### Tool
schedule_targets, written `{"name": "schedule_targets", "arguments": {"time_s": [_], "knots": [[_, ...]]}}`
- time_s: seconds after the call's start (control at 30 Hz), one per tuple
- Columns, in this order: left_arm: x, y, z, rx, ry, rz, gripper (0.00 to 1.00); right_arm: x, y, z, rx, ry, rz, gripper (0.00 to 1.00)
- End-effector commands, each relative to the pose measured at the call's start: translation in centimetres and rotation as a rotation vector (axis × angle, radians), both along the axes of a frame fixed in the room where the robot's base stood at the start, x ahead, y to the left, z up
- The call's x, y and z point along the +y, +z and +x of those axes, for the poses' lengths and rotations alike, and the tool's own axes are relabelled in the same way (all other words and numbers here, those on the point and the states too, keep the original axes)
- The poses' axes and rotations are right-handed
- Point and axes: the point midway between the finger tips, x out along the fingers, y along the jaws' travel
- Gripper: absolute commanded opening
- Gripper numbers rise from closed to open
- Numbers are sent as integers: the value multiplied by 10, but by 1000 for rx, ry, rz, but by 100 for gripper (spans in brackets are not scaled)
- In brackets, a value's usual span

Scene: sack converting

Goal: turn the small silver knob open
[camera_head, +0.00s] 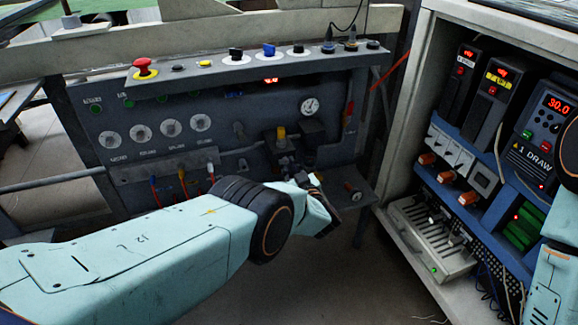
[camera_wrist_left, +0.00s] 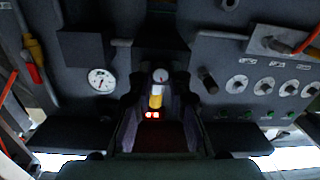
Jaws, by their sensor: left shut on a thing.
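The dark control panel (camera_head: 215,160) stands ahead. My left gripper (camera_head: 285,161) reaches its right half, just below a yellow-topped fitting (camera_head: 281,134). In the left wrist view, where the panel shows upside down, a small round silver knob (camera_wrist_left: 160,75) with a red mark lies between the dark fingers of my left gripper (camera_wrist_left: 160,90). The yellow part (camera_wrist_left: 155,97) shows just below it there. The left gripper is shut on the small silver knob, though the exact contact is too dark to see. In the head view my gripper and wrist hide the knob. My right gripper is out of view.
A pressure gauge (camera_head: 309,106) sits right of the fitting, with a dark knob (camera_head: 238,130) to its left. A ledge (camera_head: 230,76) with buttons overhangs the panel. An open electrical cabinet (camera_head: 395,218) stands at right. Several hose connectors (camera_head: 182,176) sit left of my gripper.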

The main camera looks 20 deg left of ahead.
Motion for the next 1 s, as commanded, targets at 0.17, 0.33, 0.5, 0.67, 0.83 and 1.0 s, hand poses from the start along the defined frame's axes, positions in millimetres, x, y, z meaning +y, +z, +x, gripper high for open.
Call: {"name": "schedule_targets", "arguments": {"time_s": [0.17,0.33,0.5,0.67,0.83,1.0], "knots": [[0,-2,-2,97,0,136,0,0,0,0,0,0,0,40],[0,-3,-2,187,-1,270,0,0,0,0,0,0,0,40],[0,-3,-2,278,-1,405,0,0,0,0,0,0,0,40],[0,-3,-2,362,-1,530,0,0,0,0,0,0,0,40],[0,-3,-2,452,-1,664,0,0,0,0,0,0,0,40],[0,-3,-2,543,-2,797,0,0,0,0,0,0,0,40]]}}
